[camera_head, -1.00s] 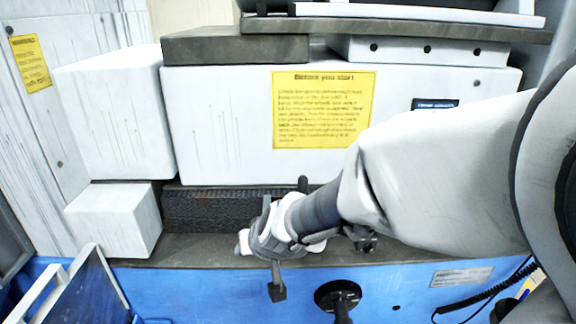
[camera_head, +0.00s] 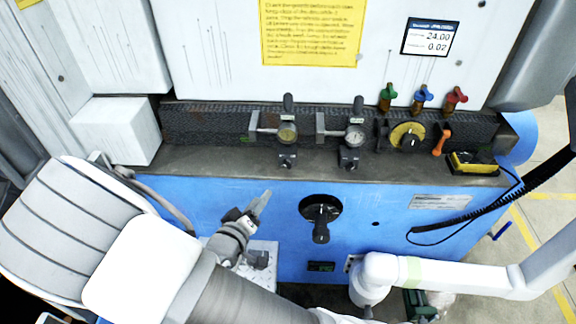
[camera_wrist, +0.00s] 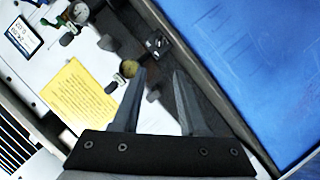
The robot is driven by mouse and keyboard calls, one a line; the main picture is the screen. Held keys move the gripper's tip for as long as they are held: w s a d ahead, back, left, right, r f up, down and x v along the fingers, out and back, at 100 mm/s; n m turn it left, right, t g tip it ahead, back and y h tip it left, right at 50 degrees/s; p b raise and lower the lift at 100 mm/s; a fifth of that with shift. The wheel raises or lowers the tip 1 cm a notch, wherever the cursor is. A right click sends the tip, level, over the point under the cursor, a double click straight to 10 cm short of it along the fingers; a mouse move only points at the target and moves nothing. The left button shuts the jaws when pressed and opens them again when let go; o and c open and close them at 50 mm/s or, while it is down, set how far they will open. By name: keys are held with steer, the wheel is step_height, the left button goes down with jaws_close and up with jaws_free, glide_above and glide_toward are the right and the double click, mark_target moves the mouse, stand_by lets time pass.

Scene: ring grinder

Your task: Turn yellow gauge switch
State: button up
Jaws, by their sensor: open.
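A gauge with a yellowish face (camera_head: 287,133) stands on the machine ledge, with a small dark switch block (camera_head: 287,160) at its front. In the wrist view the yellow-faced gauge (camera_wrist: 129,68) is just beyond the left fingertip, and its switch block (camera_wrist: 158,42) lies ahead of the gap between the fingers. My gripper (camera_wrist: 160,73) is open, with nothing between its fingers. In the head view it is below and left of the gauge, in front of the blue panel, apart from the switch.
A second, white-faced gauge (camera_head: 355,137) stands to the right. Beyond it are a yellow dial with a black knob (camera_head: 408,136), coloured valves (camera_head: 422,95) and a yellow box (camera_head: 472,162). A black rotary handle (camera_head: 320,212) sticks out of the blue front panel (camera_head: 375,245).

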mark_target(285, 165)
steer(key=x, duration=1.7)
steer(key=shift+w, duration=0.2)
steer(key=shift+c, duration=0.3)
